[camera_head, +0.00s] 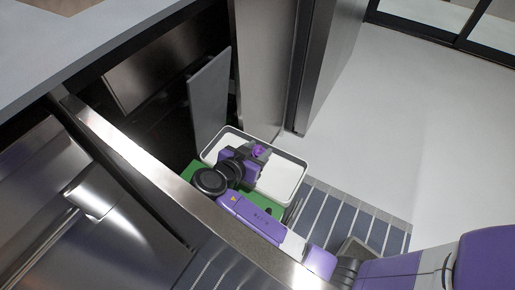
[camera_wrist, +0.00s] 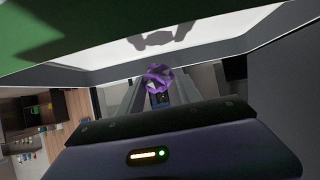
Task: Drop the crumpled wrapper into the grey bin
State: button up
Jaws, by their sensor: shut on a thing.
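The crumpled wrapper (camera_head: 258,150) is small and purple. It shows between my fingertips in the wrist view (camera_wrist: 158,76). My gripper (camera_wrist: 158,88) is shut on it; in the head view my gripper (camera_head: 255,153) is over a pale bin with a grey rim (camera_head: 291,188). The wrist view shows this bin's grey wall (camera_wrist: 215,57) and bright inside, with my gripper's shadow in it. The wrapper appears held above the bin, apart from its floor; the exact height is hard to tell. My gripper and wrist hide part of the bin.
A green container (camera_head: 190,171) is next to the pale bin, partly under my arm. A grey upright panel (camera_head: 209,100) stands behind them, and a steel drawer front (camera_head: 150,165) runs along the left. A striped runner (camera_head: 375,232) and open pale floor (camera_head: 385,130) lie to the right.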

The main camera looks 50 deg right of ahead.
aim_at(257, 148)
jog(key=shift+f, duration=0.5)
jog(key=o, duration=1.4)
jog(key=shift+r, duration=0.15)
notch_tip(257, 148, up, 20)
jog(key=p, duration=0.7)
